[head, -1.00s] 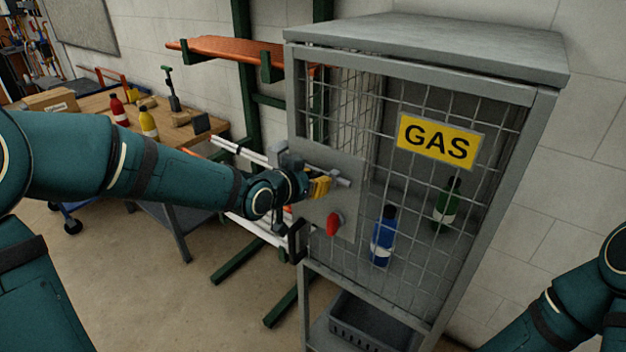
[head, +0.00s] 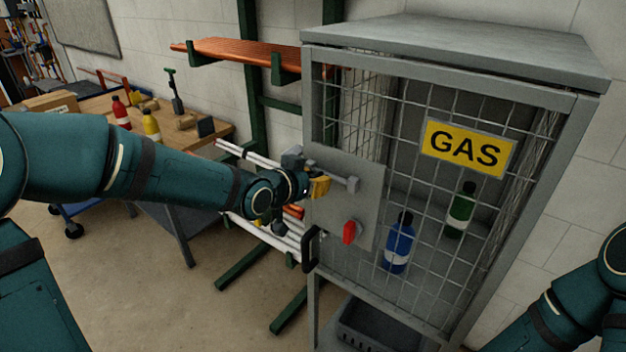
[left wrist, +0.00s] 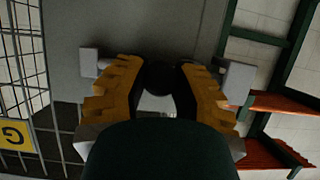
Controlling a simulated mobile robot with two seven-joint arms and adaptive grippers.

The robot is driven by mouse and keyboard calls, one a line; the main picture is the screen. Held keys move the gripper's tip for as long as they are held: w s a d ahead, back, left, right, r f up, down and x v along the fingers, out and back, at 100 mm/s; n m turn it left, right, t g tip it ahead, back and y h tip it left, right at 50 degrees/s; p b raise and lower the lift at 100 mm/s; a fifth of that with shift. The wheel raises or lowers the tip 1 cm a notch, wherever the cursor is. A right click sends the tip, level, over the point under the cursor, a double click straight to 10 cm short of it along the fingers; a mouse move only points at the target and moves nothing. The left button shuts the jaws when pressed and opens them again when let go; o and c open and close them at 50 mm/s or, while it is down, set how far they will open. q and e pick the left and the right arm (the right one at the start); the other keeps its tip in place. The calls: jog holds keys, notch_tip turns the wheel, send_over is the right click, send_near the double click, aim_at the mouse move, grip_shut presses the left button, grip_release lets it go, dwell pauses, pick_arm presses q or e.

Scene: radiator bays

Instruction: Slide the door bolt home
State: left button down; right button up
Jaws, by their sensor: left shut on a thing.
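The bolt is on a grey plate (head: 343,205) on the mesh door of a grey gas cabinet. My left gripper (head: 319,187), with yellow fingertips, is at the plate's left part. In the left wrist view its fingers (left wrist: 160,90) are closed around a dark round bolt knob (left wrist: 160,75). Most of the bolt bar is hidden by the fingers. A small grey block (head: 353,184) shows right of the gripper; the wrist view shows one block (left wrist: 89,62) left and another (left wrist: 238,82) right of the fingers. My right gripper is out of view.
A red handle (head: 349,232) is below the bolt and a black pull handle (head: 309,248) is at the door's left edge. Blue (head: 398,243) and green (head: 461,210) bottles stand behind the mesh. A rack with pipes (head: 240,50) is close behind on the left.

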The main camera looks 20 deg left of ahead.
pick_arm(q)
jog(key=c, duration=1)
grip_release()
jog(key=shift+w+a+r, duration=0.15)
jog(key=shift+a, duration=0.05)
jog(key=o, duration=0.3)
jog(key=shift+a, duration=0.1)
jog(key=v, duration=1.2)
jog(key=shift+f, duration=0.25)
